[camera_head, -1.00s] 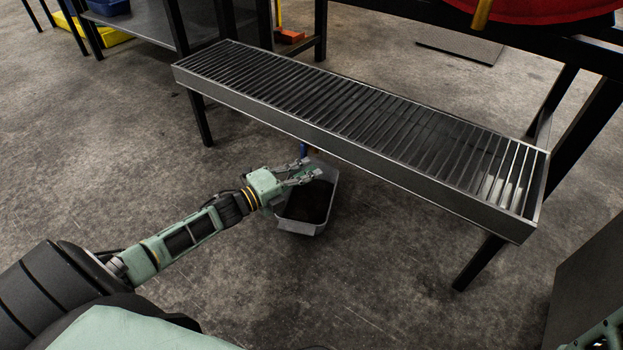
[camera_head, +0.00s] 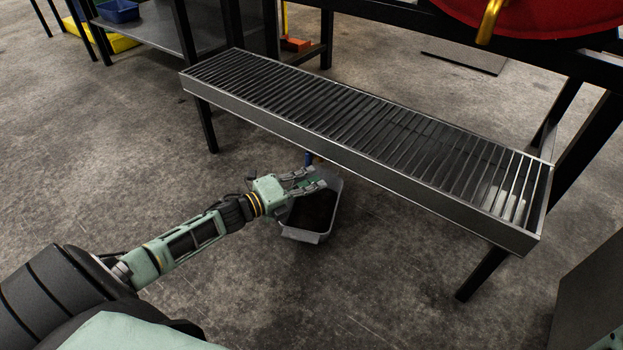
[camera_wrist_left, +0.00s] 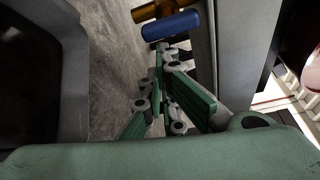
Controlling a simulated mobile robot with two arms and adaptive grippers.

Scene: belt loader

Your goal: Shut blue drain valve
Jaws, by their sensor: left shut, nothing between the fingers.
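The blue drain valve handle (camera_head: 308,158) shows as a small blue piece under the near edge of the roller conveyor. In the left wrist view it is a blue cylinder (camera_wrist_left: 171,26) beside a brass-coloured part (camera_wrist_left: 158,9). My left gripper (camera_head: 316,180) is shut and empty, over the grey tray just in front of the handle. In the left wrist view its green fingers (camera_wrist_left: 168,62) point toward the blue handle, their tips close below it. I cannot tell if they touch. My right gripper is not in view.
A grey tray (camera_head: 308,237) with a dark inside stands on the floor under my left gripper. The roller conveyor (camera_head: 350,155) runs above and behind it, on black legs. A red round part (camera_head: 540,15) is at upper right. The floor at left is clear.

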